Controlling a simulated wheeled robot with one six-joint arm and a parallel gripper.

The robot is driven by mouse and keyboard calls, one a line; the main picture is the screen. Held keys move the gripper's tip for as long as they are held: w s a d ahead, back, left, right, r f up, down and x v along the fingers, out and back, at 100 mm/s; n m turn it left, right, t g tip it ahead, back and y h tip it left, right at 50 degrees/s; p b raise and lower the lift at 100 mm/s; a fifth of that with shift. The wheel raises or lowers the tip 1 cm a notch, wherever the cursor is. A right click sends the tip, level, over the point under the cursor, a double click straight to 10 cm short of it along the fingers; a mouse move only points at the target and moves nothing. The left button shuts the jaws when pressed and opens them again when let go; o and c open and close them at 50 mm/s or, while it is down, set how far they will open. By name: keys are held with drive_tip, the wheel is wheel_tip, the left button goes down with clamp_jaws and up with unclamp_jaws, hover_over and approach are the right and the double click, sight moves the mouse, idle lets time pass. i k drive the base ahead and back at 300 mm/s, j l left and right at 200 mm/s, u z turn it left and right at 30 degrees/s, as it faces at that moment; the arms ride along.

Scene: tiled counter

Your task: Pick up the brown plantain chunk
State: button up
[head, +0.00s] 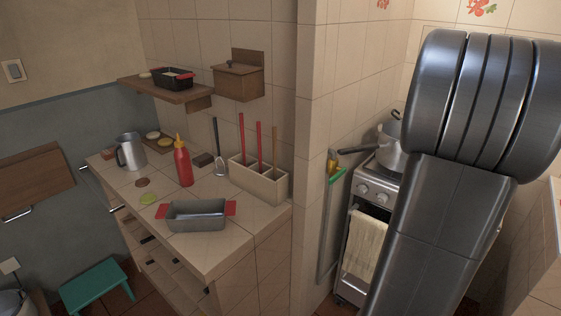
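Two small brown pieces lie on the tiled counter (235,245). One is a flat, roundish brown piece (142,182) near the left side, between the metal jug and a green slice. The other is a dark brown block (203,160) at the back, next to the spatula and behind the red bottle. Both are small in view, so I cannot tell which is the plantain chunk. My gripper is not in view; only a thick grey part of my arm shows large at the right, well apart from the counter.
On the counter stand a metal jug (130,152), a red squeeze bottle (183,163), a loaf pan (197,215) with red handles and a utensil box (258,180). A green slice (148,199) lies near the pan. A wall shelf (165,89) hangs above. A stove (375,190) stands right of the wall corner.

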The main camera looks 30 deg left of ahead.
sight(142, 181)
drive_tip(key=k+j+u, duration=0.1)
drive_tip(key=k+u, duration=0.4)
drive_tip(key=i+j+u, duration=0.2)
drive_tip(key=j+u, duration=0.2)
drive_tip(key=i+j+u, duration=0.25)
drive_tip(key=j+u, duration=0.15)
drive_tip(key=i+j, duration=1.65)
drive_tip(key=j, duration=0.15)
